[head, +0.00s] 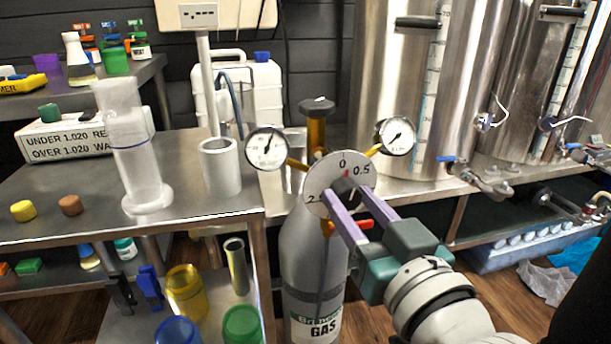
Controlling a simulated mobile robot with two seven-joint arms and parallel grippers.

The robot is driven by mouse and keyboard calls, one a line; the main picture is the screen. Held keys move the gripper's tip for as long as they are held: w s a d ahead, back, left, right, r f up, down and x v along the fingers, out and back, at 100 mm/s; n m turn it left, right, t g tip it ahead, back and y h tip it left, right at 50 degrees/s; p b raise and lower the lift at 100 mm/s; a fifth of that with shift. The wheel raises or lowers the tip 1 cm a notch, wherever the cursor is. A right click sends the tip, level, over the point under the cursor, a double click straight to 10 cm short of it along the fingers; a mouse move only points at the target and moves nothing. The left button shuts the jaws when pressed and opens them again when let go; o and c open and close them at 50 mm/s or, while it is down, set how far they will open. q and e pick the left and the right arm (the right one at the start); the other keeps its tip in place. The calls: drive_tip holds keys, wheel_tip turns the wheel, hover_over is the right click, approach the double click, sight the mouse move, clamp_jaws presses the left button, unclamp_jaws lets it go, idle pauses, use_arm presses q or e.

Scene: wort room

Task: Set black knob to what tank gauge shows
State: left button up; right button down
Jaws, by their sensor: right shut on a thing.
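A grey gas cylinder (300,275) stands in the middle with a brass regulator (317,132) on top. A round pale dial plate (320,180) faces me, with "0" at the top, "0.5" to its right and a "2" at the left. A red mark shows just below the "0". My right gripper (348,191) is shut on the knob at the dial's centre; its purple fingers hide most of the knob. Two white gauges flank the regulator, a left gauge (266,148) and a right gauge (396,136). Their needles show, but the figures are too small to read. My left gripper is out of view.
A steel bench (60,190) at the left holds a clear measuring cylinder (130,150) and a white cup (221,166). Steel tanks (400,60) with valves (480,175) stand at the back right. A blue crate (500,255) sits below them.

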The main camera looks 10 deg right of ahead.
drive_tip(key=m, duration=0.3)
drive_tip(key=shift+m, duration=0.4)
drive_tip(key=m, duration=0.2)
drive_tip(key=shift+f+m, duration=0.1)
drive_tip(key=shift+m, duration=0.3)
drive_tip(key=m, duration=0.3)
drive_tip(key=shift+m+t+h, duration=0.3)
drive_tip(key=shift+m, duration=0.1)
drive_tip(key=m, duration=0.4)
drive_tip(key=shift+a+b, duration=0.1)
drive_tip(key=shift+b, duration=0.25)
drive_tip(key=m+h, duration=0.1)
drive_tip(key=m, duration=0.2)
drive_tip(key=shift+m+b, duration=0.35)
drive_tip(key=shift+m, duration=0.05)
drive_tip(key=m, duration=0.4)
drive_tip(key=shift+b, duration=0.35)
drive_tip(key=m, duration=0.4)
drive_tip(key=shift+a+m+h+b, duration=0.1)
drive_tip(key=shift+m+h+b, duration=0.3)
drive_tip(key=shift+m, duration=0.9)
